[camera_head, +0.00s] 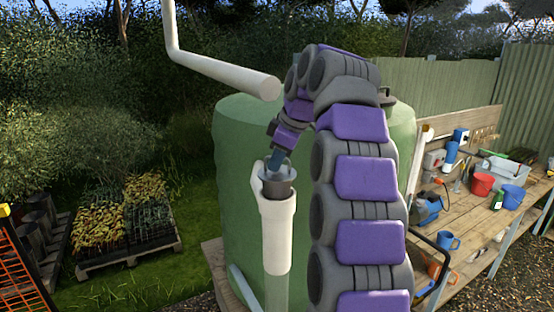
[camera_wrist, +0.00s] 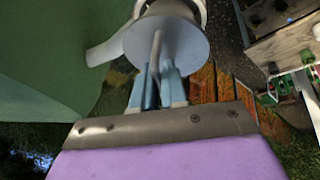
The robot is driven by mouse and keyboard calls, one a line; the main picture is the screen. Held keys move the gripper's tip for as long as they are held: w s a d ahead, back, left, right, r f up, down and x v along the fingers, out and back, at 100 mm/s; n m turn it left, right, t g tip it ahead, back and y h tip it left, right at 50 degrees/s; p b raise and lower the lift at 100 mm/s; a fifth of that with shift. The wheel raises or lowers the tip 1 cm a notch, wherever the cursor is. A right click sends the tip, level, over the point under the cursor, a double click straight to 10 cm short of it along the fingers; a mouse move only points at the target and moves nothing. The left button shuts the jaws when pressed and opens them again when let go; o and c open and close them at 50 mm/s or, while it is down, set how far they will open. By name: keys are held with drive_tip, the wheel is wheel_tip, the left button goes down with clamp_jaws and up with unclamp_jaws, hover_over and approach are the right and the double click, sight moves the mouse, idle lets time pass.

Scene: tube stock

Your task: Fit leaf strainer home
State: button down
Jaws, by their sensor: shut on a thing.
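The leaf strainer (camera_head: 277,184) is a grey cup with a thin handle arched over it. In the wrist view its pale grey round face (camera_wrist: 180,42) lies just beyond my fingers. My gripper (camera_head: 276,163) is shut on the strainer's handle; its blue fingers (camera_wrist: 158,88) close around it in the wrist view.
A green water tank (camera_head: 238,165) stands right behind the pipe. A white overhead pipe (camera_head: 225,74) ends above and near my arm. A workbench (camera_head: 460,212) with red and blue buckets is at right. A pallet of seedlings (camera_head: 128,255) lies on the grass at left.

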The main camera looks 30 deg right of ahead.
sight(279, 173)
drive_tip(key=shift+f+b, duration=2)
drive_tip(key=shift+f, duration=0.4)
idle(0.9)
idle(0.5)
drive_tip(key=c, duration=1.1)
unclamp_jaws()
drive_tip(key=shift+r, duration=0.1)
drive_tip(key=p+v, duration=1.2)
drive_tip(key=v, duration=0.5)
